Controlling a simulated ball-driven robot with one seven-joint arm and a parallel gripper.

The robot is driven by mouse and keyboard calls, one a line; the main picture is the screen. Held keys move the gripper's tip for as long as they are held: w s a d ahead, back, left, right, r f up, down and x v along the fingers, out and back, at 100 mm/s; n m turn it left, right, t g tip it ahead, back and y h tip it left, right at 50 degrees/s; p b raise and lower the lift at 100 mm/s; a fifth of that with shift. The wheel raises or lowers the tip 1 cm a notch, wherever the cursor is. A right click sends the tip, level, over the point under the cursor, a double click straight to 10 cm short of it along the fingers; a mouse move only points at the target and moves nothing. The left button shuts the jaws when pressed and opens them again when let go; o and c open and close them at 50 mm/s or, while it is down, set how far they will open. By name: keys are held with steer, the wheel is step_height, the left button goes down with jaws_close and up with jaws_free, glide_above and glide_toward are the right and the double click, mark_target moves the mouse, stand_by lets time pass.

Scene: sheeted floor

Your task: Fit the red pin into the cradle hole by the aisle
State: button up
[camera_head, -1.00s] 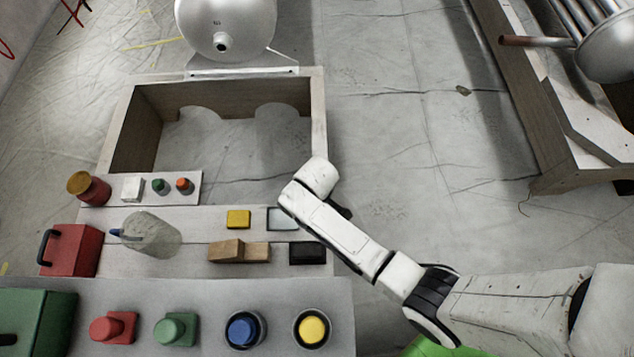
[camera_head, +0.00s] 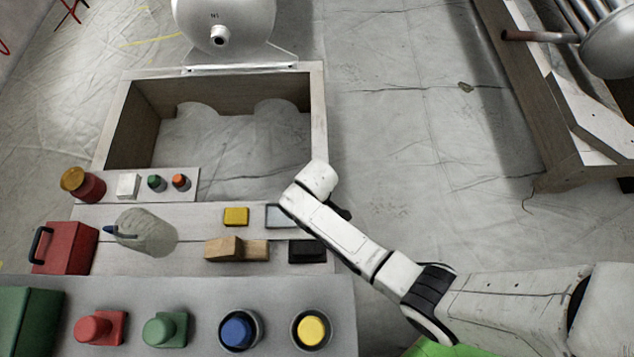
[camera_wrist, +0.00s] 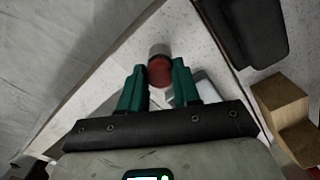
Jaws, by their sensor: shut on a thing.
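My gripper (camera_wrist: 159,88) shows in the wrist view with its two green fingers shut on the red pin (camera_wrist: 159,71). The pin has a red body and a grey end, and stands out between the fingertips over a pale speckled surface. In the head view my white wrist hides the fingers and the pin, at the right edge of the workbench. An open wooden frame (camera_head: 318,120) with rounded cutouts in its back board stands behind the bench, perhaps the cradle. I cannot make out any hole for the pin.
A black block (camera_head: 307,251), wooden blocks (camera_head: 237,250), a yellow block (camera_head: 236,216) and a pale tray (camera_head: 279,217) lie near my wrist. Colored knobs (camera_head: 238,331) line the front. A metal tank (camera_head: 225,30) stands behind. Clear sheeted floor (camera_head: 420,150) lies right, before another wooden stand (camera_head: 535,110).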

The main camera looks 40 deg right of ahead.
jaws_close()
steer(key=shift+r, duration=0.15)
steer(key=shift+r+p, duration=4.15)
steer(key=shift+p, duration=0.5)
